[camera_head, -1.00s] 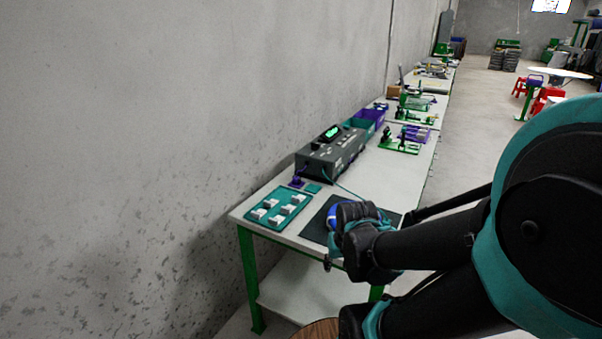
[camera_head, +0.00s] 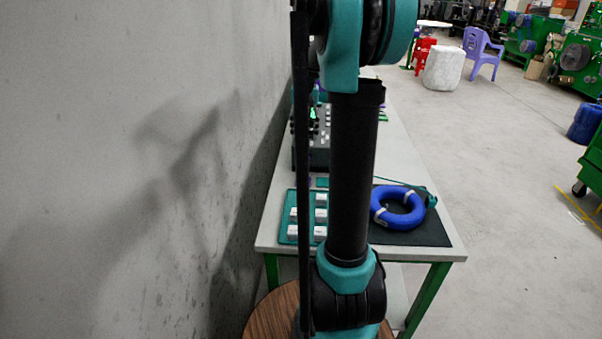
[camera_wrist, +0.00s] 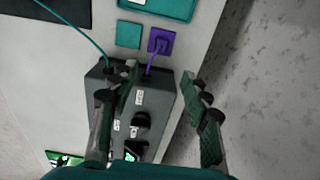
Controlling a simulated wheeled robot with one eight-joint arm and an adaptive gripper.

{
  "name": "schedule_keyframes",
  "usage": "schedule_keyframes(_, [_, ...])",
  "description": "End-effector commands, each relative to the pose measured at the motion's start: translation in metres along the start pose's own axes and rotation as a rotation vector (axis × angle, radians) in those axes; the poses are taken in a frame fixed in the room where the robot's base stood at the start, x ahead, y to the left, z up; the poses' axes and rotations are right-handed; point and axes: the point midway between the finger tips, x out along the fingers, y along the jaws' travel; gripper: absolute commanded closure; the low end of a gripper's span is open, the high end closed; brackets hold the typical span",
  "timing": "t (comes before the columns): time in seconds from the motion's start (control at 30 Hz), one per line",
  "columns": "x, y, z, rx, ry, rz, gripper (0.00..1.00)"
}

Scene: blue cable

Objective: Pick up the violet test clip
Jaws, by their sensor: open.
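The violet test clip (camera_wrist: 159,45) shows in the wrist view on a small violet square pad (camera_wrist: 168,36), with a violet lead running down to the grey test box (camera_wrist: 165,110). I cannot make out the clip clearly in the head view. My gripper (camera_wrist: 160,80) is open and empty above the box, its two fingers spread either side of the lead. The clip and pad lie just beyond the fingertips in the wrist picture, apart from them. In the head view my arm hides the gripper.
A teal square pad (camera_wrist: 129,35) lies beside the violet one, with a teal lead near it. A teal tray with white blocks (camera_head: 291,222) and a blue cable coil (camera_head: 397,208) on a dark mat (camera_head: 425,232) are on the bench. A concrete wall runs along the left.

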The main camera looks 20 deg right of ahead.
Motion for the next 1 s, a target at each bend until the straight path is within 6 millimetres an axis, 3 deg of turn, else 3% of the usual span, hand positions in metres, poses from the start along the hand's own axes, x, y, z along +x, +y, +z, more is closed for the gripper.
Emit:
schedule_keyframes(0.17, [0.015, 0.001, -0.004, 0.007, -0.007, 0.002, 0.53])
schedule_keyframes(0.6, [0.100, 0.001, -0.003, 0.005, -0.006, 0.001, 0.53])
schedule_keyframes(1.0, [0.135, 0.001, -0.003, 0.005, -0.006, 0.001, 0.53])
